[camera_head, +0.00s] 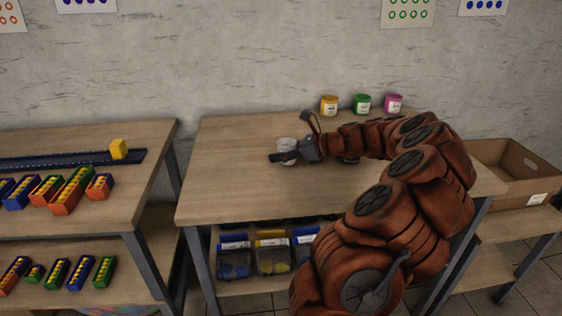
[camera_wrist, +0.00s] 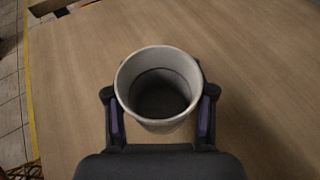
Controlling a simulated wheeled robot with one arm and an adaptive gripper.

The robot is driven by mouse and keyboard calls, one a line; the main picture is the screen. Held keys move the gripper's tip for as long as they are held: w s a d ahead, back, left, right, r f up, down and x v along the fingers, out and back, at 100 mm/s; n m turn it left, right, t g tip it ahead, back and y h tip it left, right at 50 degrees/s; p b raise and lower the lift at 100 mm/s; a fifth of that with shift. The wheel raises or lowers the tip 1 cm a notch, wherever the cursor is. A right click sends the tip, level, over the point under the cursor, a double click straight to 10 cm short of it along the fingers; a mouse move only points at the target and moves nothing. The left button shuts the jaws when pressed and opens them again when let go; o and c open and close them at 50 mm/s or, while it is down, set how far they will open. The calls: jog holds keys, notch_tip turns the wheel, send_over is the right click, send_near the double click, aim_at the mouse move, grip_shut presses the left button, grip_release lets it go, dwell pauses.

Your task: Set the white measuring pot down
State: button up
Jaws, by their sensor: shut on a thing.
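The white measuring pot (camera_wrist: 159,121) is a round, open-topped cup, seen from above in the wrist view, and it looks empty with a dark inside. My gripper (camera_wrist: 160,112) is shut on it, with one finger on each side. In the head view the white pot (camera_head: 287,145) is partly hidden behind my gripper (camera_head: 288,156), over the left-middle part of the wooden table (camera_head: 235,185). The pot looks upright and low over the tabletop; I cannot tell whether its base touches the wood.
Yellow (camera_head: 329,105), green (camera_head: 362,103) and pink (camera_head: 393,103) pots stand at the table's back edge. Bins with blue and yellow contents (camera_head: 273,262) sit on the shelf below. A left table (camera_head: 60,145) holds colored blocks. A cardboard box (camera_head: 515,172) stands right. The table's front left is clear.

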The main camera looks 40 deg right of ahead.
aim_at(281, 169)
jog(key=shift+w+d+f, duration=0.1)
jog(key=shift+w+f, duration=0.05)
jog(key=shift+w, duration=0.05)
jog(key=shift+f, duration=1.55)
jog(key=shift+f, duration=0.15)
jog(key=o, duration=1.2)
